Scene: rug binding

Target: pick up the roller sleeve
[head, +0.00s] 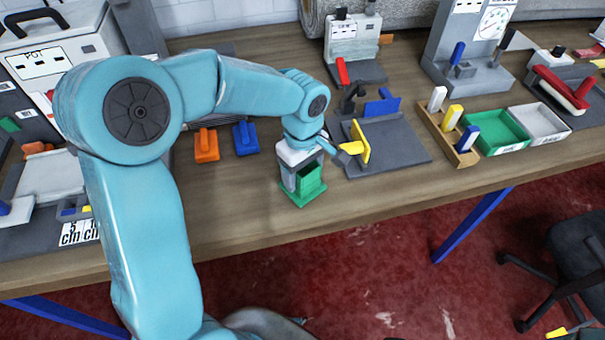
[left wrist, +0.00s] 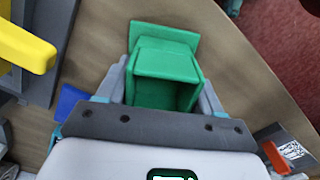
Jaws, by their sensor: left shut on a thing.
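A green hollow, square-sided piece with a flat flange, which I take to be the roller sleeve (head: 312,184), is at the front part of the bench. It also shows in the left wrist view (left wrist: 165,75), with its open side facing the camera. My left gripper (head: 303,178) points down at it. The grey fingers stand on either side of the green piece and are shut on it. I cannot tell whether it touches the bench top. My right gripper is not in view.
A grey fixture (head: 395,142) with yellow and blue parts stands close to the right. Beyond it are a wooden rack (head: 463,155) of coloured pegs and a green tray (head: 497,136). Orange (head: 206,146) and blue (head: 245,138) blocks lie behind, left. The bench's front is clear.

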